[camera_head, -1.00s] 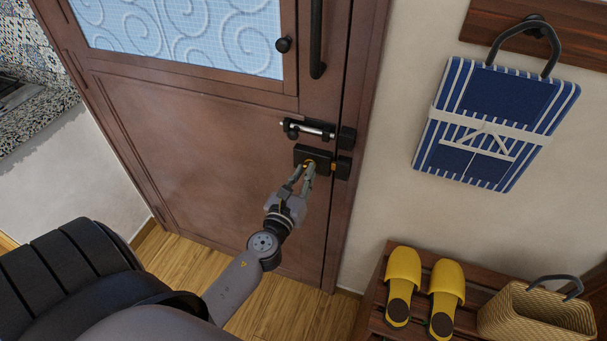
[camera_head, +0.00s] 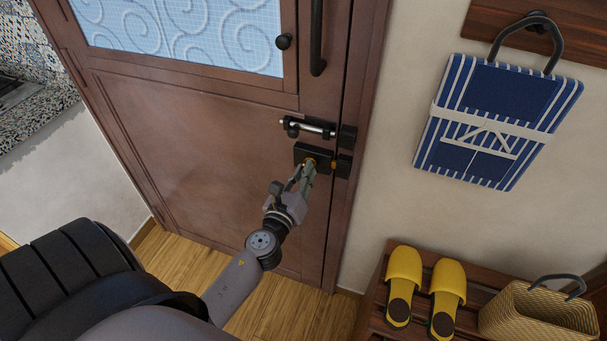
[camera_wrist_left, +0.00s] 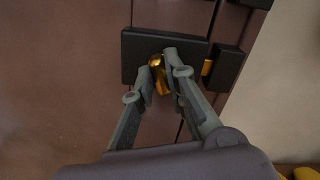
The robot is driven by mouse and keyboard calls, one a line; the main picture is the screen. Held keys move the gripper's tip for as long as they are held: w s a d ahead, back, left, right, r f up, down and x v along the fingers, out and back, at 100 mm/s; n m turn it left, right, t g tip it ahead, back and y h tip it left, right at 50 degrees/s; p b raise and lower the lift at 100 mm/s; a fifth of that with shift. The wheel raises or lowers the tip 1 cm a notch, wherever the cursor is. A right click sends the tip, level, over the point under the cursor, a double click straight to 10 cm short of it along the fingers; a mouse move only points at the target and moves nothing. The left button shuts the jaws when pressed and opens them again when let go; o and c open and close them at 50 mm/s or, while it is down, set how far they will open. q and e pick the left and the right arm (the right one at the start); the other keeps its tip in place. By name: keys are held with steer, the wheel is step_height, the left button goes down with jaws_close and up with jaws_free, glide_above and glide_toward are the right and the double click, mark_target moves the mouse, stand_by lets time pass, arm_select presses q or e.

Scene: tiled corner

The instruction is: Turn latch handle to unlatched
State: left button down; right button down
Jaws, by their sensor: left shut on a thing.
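The latch is a black box (camera_head: 318,151) on the brown door's right edge; it also shows in the left wrist view (camera_wrist_left: 137,59). Its small brass handle (camera_wrist_left: 157,63) sits between the fingers of my left gripper (camera_wrist_left: 160,77), which is shut on it. In the head view the left gripper (camera_head: 307,167) reaches up to the latch from below, and its fingers hide most of the handle. A brass bolt (camera_wrist_left: 207,68) bridges the gap between the box and the black keeper (camera_wrist_left: 228,66) on the frame side. My right gripper is not in view.
A blue striped bag (camera_head: 498,120) hangs on the right wall. Yellow slippers (camera_head: 404,275) and a basket (camera_head: 537,315) stand on a bench.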

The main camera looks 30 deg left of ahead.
arm_select(q)
steer(key=n, duration=0.7)
steer(key=n+b, duration=0.1)
steer(key=n, duration=0.5)
steer(key=shift+a+f+n, duration=0.15)
steer(key=shift+f+n, duration=0.05)
steer(key=shift+n, duration=0.2)
stand_by(0.3)
steer(key=c, duration=1.6)
jaws_free()
